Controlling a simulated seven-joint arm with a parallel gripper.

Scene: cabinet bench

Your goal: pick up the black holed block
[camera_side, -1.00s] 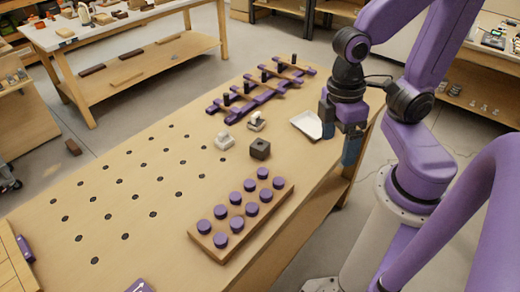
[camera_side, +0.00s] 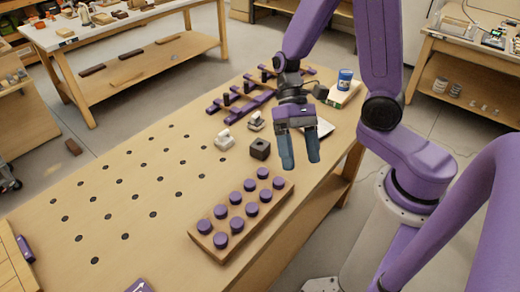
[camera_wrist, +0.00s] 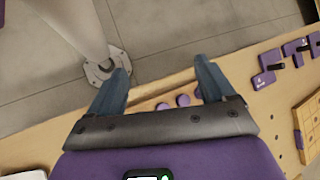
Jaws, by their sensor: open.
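The black holed block (camera_side: 260,149) is a small dark cube with a hole in its top. It sits on the wooden bench (camera_side: 150,165), behind the board of purple pegs in the side view. My gripper (camera_side: 301,166) is to the right of the block in the side view, above the bench's edge, with its two blue fingers apart and pointing down. Nothing is between the fingers. In the wrist view my gripper (camera_wrist: 160,80) is also open and empty. I cannot make out the black block in the wrist view.
A board with purple pegs (camera_side: 240,217) lies in front of the block. Two pale blocks (camera_side: 224,141) stand close behind it. A white tray (camera_side: 325,128) is partly hidden behind my gripper. A purple rack (camera_side: 240,100) and a blue can (camera_side: 345,79) are farther back.

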